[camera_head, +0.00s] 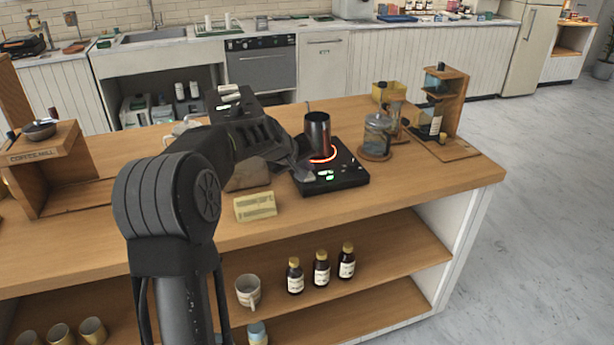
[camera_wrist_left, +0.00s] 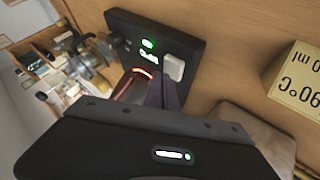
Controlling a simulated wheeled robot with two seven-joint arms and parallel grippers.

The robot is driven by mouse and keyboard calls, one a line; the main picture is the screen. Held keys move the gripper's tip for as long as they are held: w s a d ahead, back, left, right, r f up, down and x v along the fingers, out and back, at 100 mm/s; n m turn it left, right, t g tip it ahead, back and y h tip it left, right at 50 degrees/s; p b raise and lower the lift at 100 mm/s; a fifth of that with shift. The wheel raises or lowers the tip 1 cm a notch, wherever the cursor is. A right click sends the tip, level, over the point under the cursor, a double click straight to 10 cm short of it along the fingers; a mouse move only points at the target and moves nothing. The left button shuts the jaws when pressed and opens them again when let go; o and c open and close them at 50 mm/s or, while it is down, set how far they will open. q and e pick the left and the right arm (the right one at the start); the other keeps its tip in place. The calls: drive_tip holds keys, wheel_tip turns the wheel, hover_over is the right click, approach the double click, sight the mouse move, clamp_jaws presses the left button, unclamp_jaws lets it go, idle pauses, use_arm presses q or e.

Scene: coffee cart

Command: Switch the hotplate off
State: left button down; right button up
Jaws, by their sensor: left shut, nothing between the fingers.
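The hotplate (camera_head: 346,180) is a black square unit on the wooden counter, with a glowing orange ring and green lit marks on its front. A dark metal pot (camera_head: 317,132) stands on it. In the left wrist view the hotplate (camera_wrist_left: 187,38) shows its green display and a pale square button (camera_wrist_left: 174,67). My left gripper (camera_head: 304,173) is at the hotplate's front left edge. In the left wrist view its closed fingers (camera_wrist_left: 164,84) are empty and their tips are close beside the pale button; I cannot tell whether they touch it. My right gripper is not in view.
A cream card (camera_head: 255,206) stands left of the hotplate, near the counter's front edge. A glass jar (camera_head: 377,135) on a round coaster and a wooden stand (camera_head: 452,110) are to the right. Bottles (camera_head: 321,268) and a mug (camera_head: 248,291) are on the shelf below.

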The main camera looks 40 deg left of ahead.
use_arm(q)
drive_tip(key=shift+f+b, duration=0.5)
drive_tip(key=shift+f, duration=0.05)
idle(0.6)
drive_tip(key=shift+r+p, duration=0.8)
drive_tip(key=shift+r, duration=0.2)
drive_tip(key=shift+r, duration=0.15)
wheel_tip(320, 180, up, 6)
drive_tip(key=p, duration=0.4)
drive_tip(key=shift+p, duration=0.4)
drive_tip(key=shift+f, duration=0.2)
